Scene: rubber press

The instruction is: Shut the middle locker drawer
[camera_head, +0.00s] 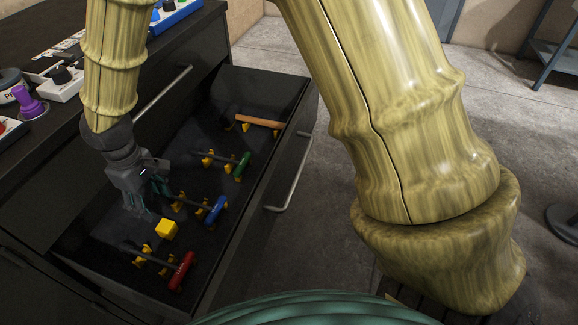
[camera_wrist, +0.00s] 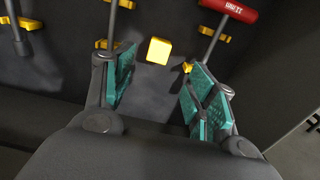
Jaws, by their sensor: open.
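A dark grey locker drawer (camera_head: 268,165) stands pulled out below a shut drawer (camera_head: 190,85), and looks like the middle one. Its bar handle (camera_head: 290,180) is on the outer front. Inside lie hand tools with red (camera_head: 182,271), blue (camera_head: 215,210), green (camera_head: 242,165) and orange (camera_head: 258,122) handles on yellow holders. A yellow cube (camera_head: 166,229) lies between the red and blue tools. My gripper (camera_head: 150,200) is open over or inside the drawer, near the cube, with nothing between its fingers. In the wrist view the cube (camera_wrist: 159,50) lies just beyond the teal fingertips (camera_wrist: 163,85).
The dark worktop above carries a purple item (camera_head: 30,103), a white-and-black device (camera_head: 62,80) and a blue box (camera_head: 175,14). Concrete floor (camera_head: 325,225) is clear beyond the drawer front. A blue-grey table (camera_head: 555,65) stands far right.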

